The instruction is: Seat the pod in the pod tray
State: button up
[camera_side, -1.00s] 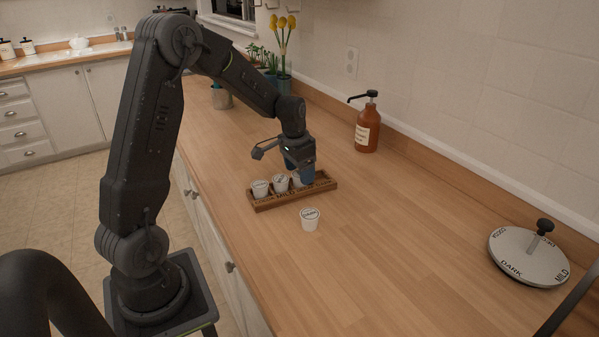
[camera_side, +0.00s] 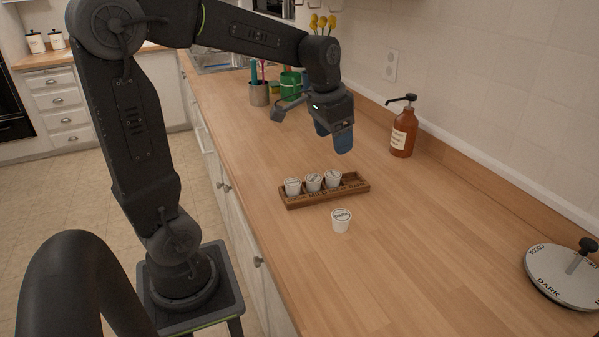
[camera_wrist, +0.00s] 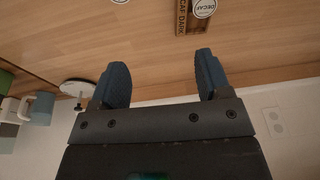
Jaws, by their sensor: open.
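The wooden pod tray (camera_side: 354,186) lies on the counter in the side view. Three white pods, the left (camera_side: 292,187), middle (camera_side: 313,182) and right (camera_side: 333,179), stand in it, and its right end is bare. A loose white pod (camera_side: 341,220) marked DARK stands upright on the counter in front of the tray. My gripper (camera_side: 333,146) hangs above and behind the tray, its blue fingers apart and empty. In the wrist view my gripper (camera_wrist: 160,64) is open, with part of the tray (camera_wrist: 182,18) and a DECAF pod (camera_wrist: 204,7) at the top edge.
A brown pump bottle (camera_side: 403,132) stands right of my gripper, near the wall. A round lettered disc with a black knob (camera_side: 566,274) is at the far right. A metal cup (camera_side: 259,94) and a green pot (camera_side: 290,83) stand behind. The counter between tray and disc is clear.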

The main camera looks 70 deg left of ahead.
jog(key=s+d+t, duration=0.3)
jog(key=s+d, duration=0.9)
jog(key=s, duration=0.2)
jog(key=shift+s+f, duration=0.15)
